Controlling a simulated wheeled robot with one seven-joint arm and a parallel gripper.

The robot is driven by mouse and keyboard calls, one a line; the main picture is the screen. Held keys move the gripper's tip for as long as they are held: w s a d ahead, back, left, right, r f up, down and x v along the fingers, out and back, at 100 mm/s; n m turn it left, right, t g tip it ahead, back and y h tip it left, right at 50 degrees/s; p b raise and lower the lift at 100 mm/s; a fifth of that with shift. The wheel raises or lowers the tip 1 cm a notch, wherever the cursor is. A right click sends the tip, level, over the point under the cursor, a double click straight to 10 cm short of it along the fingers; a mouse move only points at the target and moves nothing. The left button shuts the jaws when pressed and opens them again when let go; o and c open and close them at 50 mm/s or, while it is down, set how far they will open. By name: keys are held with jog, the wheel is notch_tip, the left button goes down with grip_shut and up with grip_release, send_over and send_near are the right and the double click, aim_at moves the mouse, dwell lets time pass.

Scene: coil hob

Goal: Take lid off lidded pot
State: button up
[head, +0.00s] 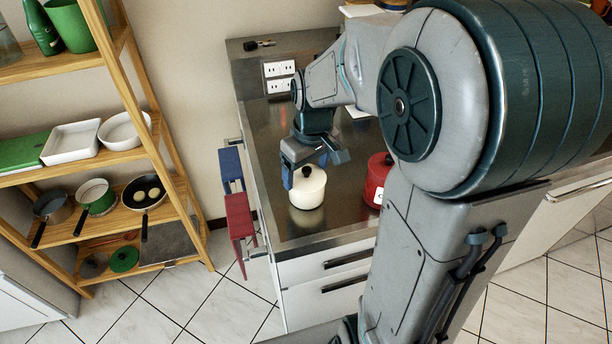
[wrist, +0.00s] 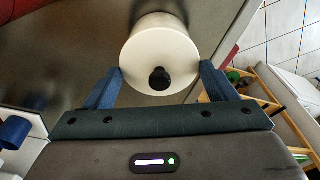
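The white lidded pot (head: 307,192) stands upright on the dark metal worktop near its front edge. Its white lid (wrist: 160,45) carries a round black knob (wrist: 160,79). My gripper (head: 308,170) is just above the pot, pointing down. I cannot tell the exact height of the fingertips against the lid. Nothing is held.
A red pot (head: 376,179) with a black knob stands to the right, partly behind my arm. Wall sockets (head: 279,76) are at the back. Blue and red cloths (head: 238,215) hang at the worktop's left side. A wooden shelf (head: 150,130) with pans stands further left.

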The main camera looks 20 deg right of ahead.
jog(key=shift+c, duration=1.4)
